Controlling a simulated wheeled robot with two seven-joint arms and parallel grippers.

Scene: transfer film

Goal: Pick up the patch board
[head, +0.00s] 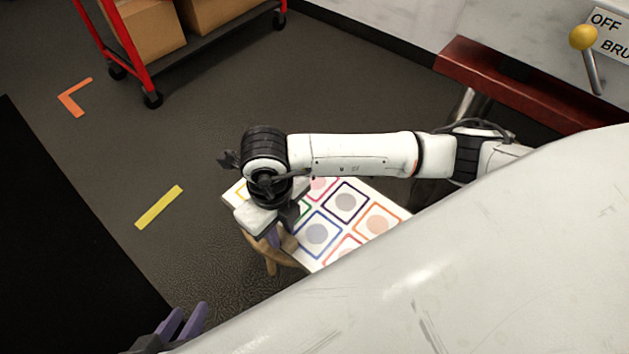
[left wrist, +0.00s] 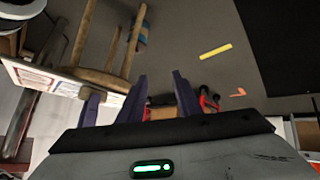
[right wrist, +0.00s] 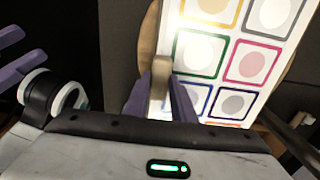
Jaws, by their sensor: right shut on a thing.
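The patch board (head: 345,203) is a white board with coloured square outlines around filled circles. It lies on a round wooden stool (head: 291,260). My right gripper (head: 278,238) reaches down at the board's left edge, and its arm hides part of the board. In the right wrist view the patch board (right wrist: 238,65) is beside the fingers (right wrist: 160,95), which are shut on a pale wooden piece at its edge. My left gripper (head: 184,322) is open and empty, low in the head view, apart from the board. Its fingers (left wrist: 161,95) stand apart in the left wrist view.
A red cart (head: 145,75) with cardboard boxes stands at the back left. A dark red-edged bench (head: 535,85) with a yellow-knobbed lever (head: 590,60) is at the right. Yellow (head: 159,207) and orange (head: 72,98) tape marks the floor. Floor left of the stool is clear.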

